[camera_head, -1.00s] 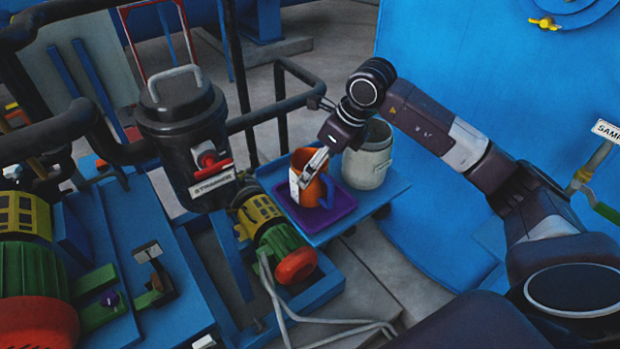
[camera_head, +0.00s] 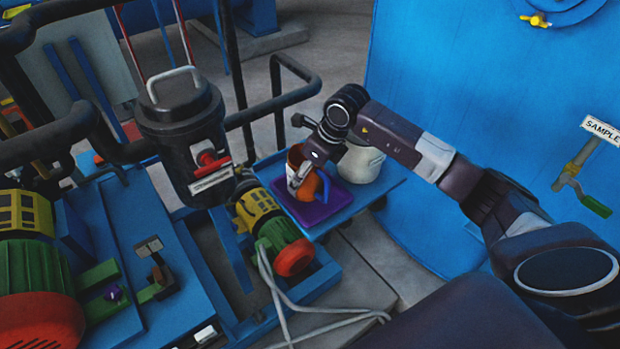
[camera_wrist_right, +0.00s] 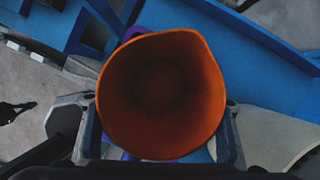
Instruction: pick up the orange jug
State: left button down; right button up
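The orange jug (camera_head: 311,186) with a blue handle (camera_head: 325,188) stands on a purple mat (camera_head: 335,203) on a blue platform. My right gripper (camera_head: 302,177) comes down over it from above right, with its fingers on either side of the jug's upper part. In the right wrist view the jug's round mouth (camera_wrist_right: 162,95) fills the middle, facing up. The fingers of my right gripper (camera_wrist_right: 160,135) stand apart, left and right of the jug, close to its wall. Their tips are hidden, and contact cannot be told. My left gripper is not in view.
A pale pot (camera_head: 362,163) stands right behind the jug, close to my right wrist. A black strainer vessel (camera_head: 183,135) and a yellow-green pump (camera_head: 268,225) with a red end are to the left. Dark railings (camera_head: 275,105) run behind. A large blue wall (camera_head: 470,90) fills the right.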

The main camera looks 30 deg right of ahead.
jog(key=c, duration=0.6)
jog(key=shift+r, duration=0.15)
